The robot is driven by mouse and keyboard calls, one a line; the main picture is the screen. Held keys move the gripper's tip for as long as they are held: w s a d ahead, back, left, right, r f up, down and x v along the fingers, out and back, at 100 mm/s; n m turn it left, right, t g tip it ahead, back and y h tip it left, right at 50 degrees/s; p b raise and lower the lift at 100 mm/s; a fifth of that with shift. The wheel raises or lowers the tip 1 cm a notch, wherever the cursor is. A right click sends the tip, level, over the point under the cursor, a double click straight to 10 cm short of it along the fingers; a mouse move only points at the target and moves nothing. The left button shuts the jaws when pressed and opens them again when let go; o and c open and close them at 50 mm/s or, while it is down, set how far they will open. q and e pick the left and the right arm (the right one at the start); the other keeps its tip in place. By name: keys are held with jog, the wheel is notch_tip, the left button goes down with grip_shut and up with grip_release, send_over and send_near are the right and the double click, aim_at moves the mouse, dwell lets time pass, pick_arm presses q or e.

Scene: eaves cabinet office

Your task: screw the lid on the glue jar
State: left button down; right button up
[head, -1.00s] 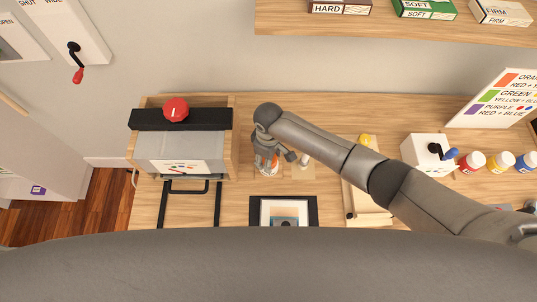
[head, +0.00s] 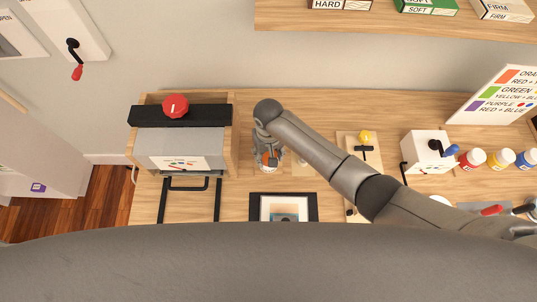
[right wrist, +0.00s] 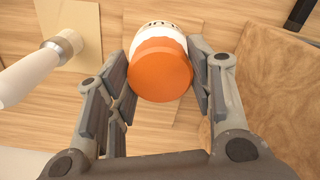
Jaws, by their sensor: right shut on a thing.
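The glue jar (right wrist: 160,30) is white with dark lettering, and the orange lid (right wrist: 160,70) shows over its near end in the right wrist view. The lid covers the jar's top, and I cannot tell whether it is threaded on. My right gripper (right wrist: 160,84) has one finger on each side of the lid and is shut on it. In the head view the right gripper (head: 268,160) points down at the bench, with the jar mostly hidden by it. My left gripper is not in view.
A white-handled brush (right wrist: 32,72) lies left of the jar in the wrist view. A grey press with a red knob (head: 175,105) stands left of the gripper in the head view. A framed picture (head: 284,208) lies in front, and a white cranked box (head: 427,152) stands right.

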jog(key=shift+m, duration=0.8)
jog(key=o, duration=0.9)
